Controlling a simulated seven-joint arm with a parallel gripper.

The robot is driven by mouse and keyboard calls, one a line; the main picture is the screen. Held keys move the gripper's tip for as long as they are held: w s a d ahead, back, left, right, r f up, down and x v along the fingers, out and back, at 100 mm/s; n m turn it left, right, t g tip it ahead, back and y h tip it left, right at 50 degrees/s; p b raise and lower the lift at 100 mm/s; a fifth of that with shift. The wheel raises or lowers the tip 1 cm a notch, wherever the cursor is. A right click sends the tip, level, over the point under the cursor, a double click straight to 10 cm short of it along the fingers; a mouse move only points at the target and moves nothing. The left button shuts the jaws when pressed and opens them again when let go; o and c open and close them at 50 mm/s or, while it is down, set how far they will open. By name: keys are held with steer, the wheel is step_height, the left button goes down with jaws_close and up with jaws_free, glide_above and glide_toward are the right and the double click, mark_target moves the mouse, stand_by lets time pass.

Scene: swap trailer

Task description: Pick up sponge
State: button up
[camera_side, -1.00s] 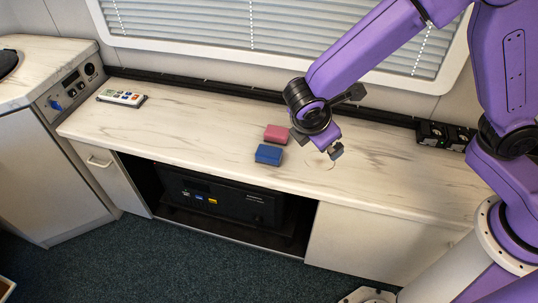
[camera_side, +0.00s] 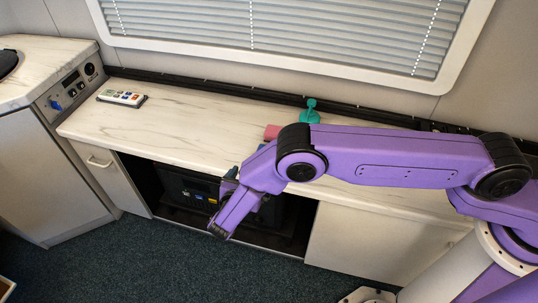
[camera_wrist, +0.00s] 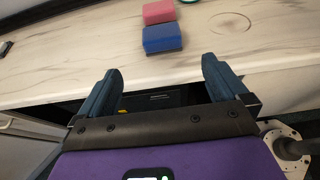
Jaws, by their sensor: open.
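Two small blocks lie side by side on the counter, either of which may be the sponge: a pink one (camera_wrist: 158,12) and a blue one (camera_wrist: 162,38). The blue one is nearer the front edge in the wrist view. In the side view the pink block (camera_side: 272,132) shows partly, and my arm mostly hides the blue one. My gripper (camera_wrist: 161,68) is open and empty, its two dark blue fingers pointing toward the counter, with the blue block beyond and between them. In the side view my gripper (camera_side: 230,183) is in front of the counter's front edge.
A marble-pattern counter (camera_side: 180,125) has free room on its left. A remote (camera_side: 121,98) lies at its far left. A teal object (camera_side: 310,113) stands at the back. A black unit (camera_side: 185,190) sits in the open shelf below. A faint ring (camera_wrist: 229,23) marks the counter.

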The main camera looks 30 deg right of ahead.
steer(key=x, duration=1.7)
steer(key=shift+d+f, duration=0.1)
steer(key=c, duration=0.8)
steer(key=shift+o, duration=0.2)
